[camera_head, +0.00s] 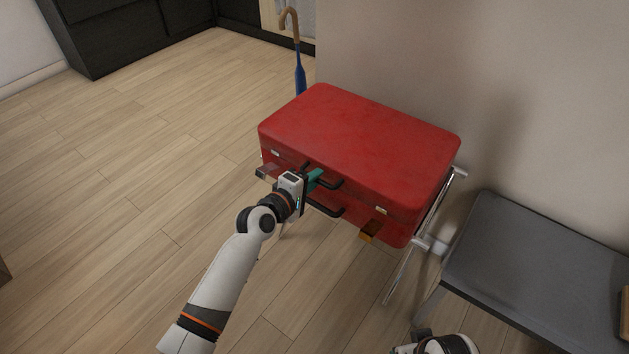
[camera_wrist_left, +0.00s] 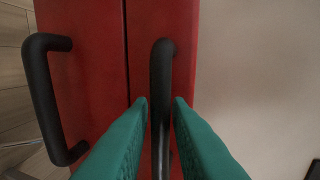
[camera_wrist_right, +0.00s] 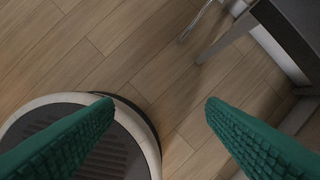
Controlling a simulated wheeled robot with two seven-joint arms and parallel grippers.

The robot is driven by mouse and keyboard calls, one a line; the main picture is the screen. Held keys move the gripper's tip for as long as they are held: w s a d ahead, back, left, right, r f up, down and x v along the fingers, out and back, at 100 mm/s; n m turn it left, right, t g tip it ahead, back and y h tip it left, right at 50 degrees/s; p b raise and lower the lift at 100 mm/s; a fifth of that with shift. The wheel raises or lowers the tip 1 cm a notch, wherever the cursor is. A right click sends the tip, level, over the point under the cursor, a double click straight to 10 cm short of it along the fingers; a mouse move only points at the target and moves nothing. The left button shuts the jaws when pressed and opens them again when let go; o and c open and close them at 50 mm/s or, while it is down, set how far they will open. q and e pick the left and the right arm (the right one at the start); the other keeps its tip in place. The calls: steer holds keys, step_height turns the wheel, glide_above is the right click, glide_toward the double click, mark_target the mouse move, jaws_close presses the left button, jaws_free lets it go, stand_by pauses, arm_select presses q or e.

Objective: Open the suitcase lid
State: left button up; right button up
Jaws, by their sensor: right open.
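The red suitcase (camera_head: 360,135) lies flat on a metal-legged stand with its lid down. A dark seam between lid and base shows in the left wrist view (camera_wrist_left: 126,60). Two black handles are on its front: the upper handle (camera_wrist_left: 162,60) on the lid and the lower handle (camera_head: 325,208) on the base. My right gripper (camera_wrist_right: 160,108) is open and empty, low at the right, above the floor.
A grey bench (camera_head: 540,250) stands right of the suitcase, close to my right arm. The wall is behind the suitcase. A blue umbrella (camera_head: 299,75) stands behind its left corner. The stand's metal leg (camera_head: 405,262) shows at the right. The wooden floor on the left is clear.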

arm_select(q)
steer(key=shift+w+d, duration=0.2)
steer(key=shift+w, duration=0.05)
steer(key=shift+c, duration=0.6)
jaws_close()
